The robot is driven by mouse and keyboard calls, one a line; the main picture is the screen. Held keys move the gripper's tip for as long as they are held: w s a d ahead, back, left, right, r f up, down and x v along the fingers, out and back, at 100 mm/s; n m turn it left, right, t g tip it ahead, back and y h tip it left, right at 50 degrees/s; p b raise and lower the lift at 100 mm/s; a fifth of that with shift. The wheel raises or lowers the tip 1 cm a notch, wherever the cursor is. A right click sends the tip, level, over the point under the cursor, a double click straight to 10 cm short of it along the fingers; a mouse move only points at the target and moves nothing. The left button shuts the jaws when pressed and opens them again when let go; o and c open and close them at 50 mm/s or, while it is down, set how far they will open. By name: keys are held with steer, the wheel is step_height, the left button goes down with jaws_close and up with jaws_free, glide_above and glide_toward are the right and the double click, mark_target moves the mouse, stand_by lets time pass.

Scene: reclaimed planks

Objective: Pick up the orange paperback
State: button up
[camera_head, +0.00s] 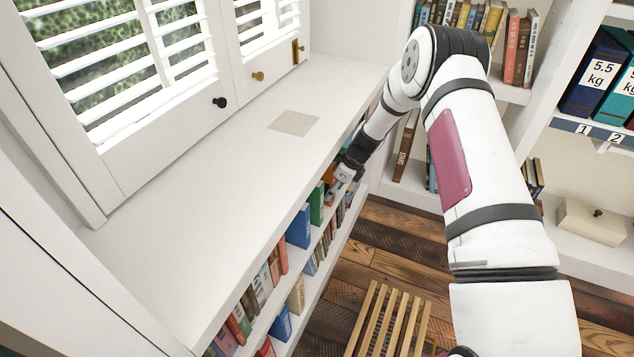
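A small orange book spine (328,173) shows on the upper shelf of the low bookcase under the window, partly covered by the counter's edge and my gripper. I cannot tell whether it is a paperback. My gripper (341,182) is at the front of that shelf, right beside the orange spine, pointing down and toward the books. Its fingers are small and partly hidden, so I cannot see whether they are open, or whether they touch a book. A green book (316,204) and a blue book (299,227) stand nearer on the same shelf.
The white counter (210,215) above the shelf is bare except for a flat beige square (293,123). A slatted wooden stool (388,322) stands on the plank floor. Tall shelves with books, binders (594,75) and a cream box (590,222) are at the right.

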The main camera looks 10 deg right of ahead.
steer(key=shift+c, duration=0.5)
jaws_close()
steer(key=shift+r, duration=0.15)
